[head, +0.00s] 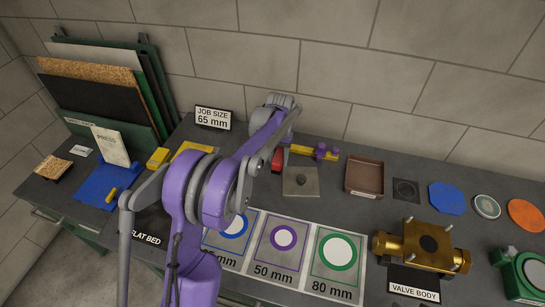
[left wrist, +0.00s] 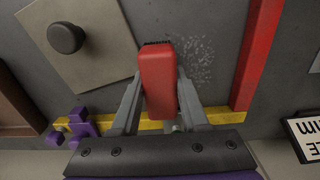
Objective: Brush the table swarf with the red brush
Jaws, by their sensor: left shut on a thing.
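In the left wrist view the red brush (left wrist: 158,82) is clamped between the two grey fingers of my left gripper (left wrist: 160,100), with dark bristles just showing at its far end. Pale specks of swarf (left wrist: 190,55) lie on the dark table (left wrist: 115,15) beside and beyond the brush, to its right. In the head view the red brush (head: 278,160) shows only in part behind my purple arm, and the swarf is hidden. Whether the bristles touch the table is unclear. My right gripper is not in view.
A grey plate with a knob (head: 300,181) lies beside the brush. A yellow bar with purple parts (head: 322,152) runs behind, and a red strip (left wrist: 256,60) borders the swarf. A brown tray (head: 364,177), brass valve body (head: 420,247) and ringed size mat (head: 305,282) stand rightward and in front.

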